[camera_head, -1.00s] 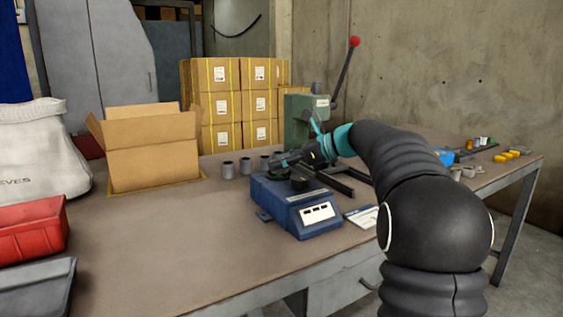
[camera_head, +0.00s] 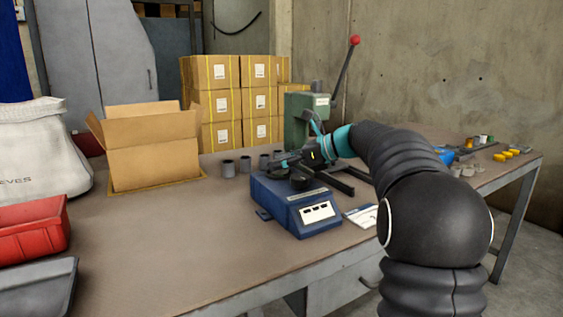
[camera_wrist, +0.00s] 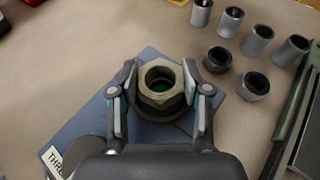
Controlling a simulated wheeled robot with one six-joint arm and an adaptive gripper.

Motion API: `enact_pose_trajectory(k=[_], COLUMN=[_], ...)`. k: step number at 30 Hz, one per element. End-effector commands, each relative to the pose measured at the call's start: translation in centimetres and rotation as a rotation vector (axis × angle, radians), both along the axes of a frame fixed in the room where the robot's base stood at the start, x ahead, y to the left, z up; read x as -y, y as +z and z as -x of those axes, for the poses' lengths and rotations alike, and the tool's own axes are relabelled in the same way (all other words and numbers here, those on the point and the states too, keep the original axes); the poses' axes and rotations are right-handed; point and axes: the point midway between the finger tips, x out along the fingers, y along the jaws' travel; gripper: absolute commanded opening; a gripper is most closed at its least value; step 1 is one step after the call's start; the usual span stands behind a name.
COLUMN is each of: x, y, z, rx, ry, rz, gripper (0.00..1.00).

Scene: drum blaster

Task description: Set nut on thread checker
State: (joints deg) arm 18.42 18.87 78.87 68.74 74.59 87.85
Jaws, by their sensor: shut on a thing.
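The nut is too small to make out there. I cannot tell whether the nut touches the checker.
Several grey sleeves (camera_wrist: 232,22) and two dark nuts (camera_wrist: 218,60) stand to the right in the wrist view. A green press (camera_head: 300,118) stands behind my arm, an open carton (camera_head: 152,160) at the left.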

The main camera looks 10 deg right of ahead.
Motion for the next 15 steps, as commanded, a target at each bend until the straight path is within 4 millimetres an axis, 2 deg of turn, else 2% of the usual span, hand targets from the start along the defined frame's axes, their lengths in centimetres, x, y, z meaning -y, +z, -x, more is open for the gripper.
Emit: enact_pose_trajectory(k=[15], x=[0.0], y=[-0.88], z=[-0.01], rx=[0.001], ry=[0.0], rz=[-0.001], gripper=[0.04])
